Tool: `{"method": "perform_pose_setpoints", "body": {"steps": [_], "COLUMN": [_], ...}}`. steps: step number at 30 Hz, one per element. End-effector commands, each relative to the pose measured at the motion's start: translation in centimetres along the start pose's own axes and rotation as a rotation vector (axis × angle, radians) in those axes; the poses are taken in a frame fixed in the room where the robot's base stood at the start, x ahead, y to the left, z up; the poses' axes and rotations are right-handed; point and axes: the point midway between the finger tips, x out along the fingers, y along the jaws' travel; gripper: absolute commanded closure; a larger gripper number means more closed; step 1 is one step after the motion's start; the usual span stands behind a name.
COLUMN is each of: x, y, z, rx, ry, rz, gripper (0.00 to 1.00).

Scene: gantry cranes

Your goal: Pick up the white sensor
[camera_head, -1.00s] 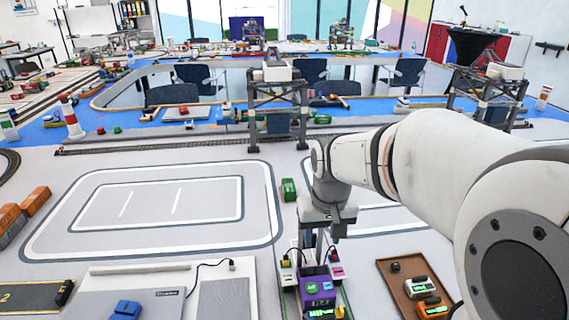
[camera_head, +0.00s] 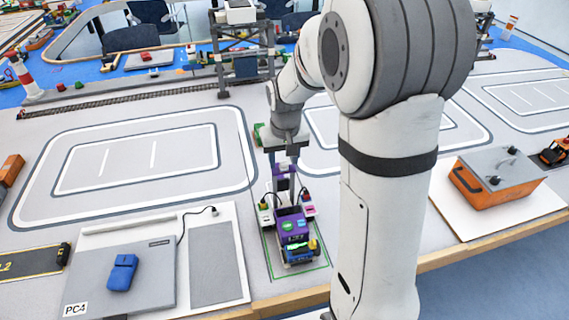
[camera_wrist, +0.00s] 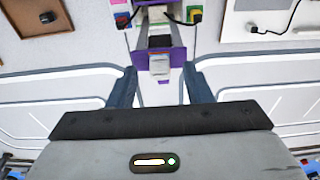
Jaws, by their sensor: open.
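In the wrist view a small pale grey-white block (camera_wrist: 159,64), which looks like the white sensor, sits at the end of a purple device (camera_wrist: 150,40). My gripper (camera_wrist: 160,78) is open, with one blue-grey finger on each side of the block and visible space between. I cannot tell whether the fingertips are down at its height. In the head view my gripper (camera_head: 284,168) points down just behind the purple device (camera_head: 292,225), which stands within a green outline on the table. The sensor cannot be made out clearly there.
Small white and coloured modules (camera_head: 265,208) flank the purple device. A grey panel (camera_head: 130,275) with a blue object (camera_head: 122,272) lies left. An orange box (camera_head: 495,180) stands right, beyond my arm. A gantry crane (camera_head: 240,55) stands behind. The marked floor (camera_head: 130,165) is clear.

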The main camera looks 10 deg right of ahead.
Motion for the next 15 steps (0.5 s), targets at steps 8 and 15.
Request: {"method": "perform_pose_setpoints", "body": {"steps": [8, 15], "x": [0.62, 0.6], "y": [-0.02, -0.04], "z": [-0.02, -0.01], "rx": [0.0, -0.001], "ry": [0.002, 0.002], "rz": [0.0, 0.0], "gripper": [0.55, 0.72]}}
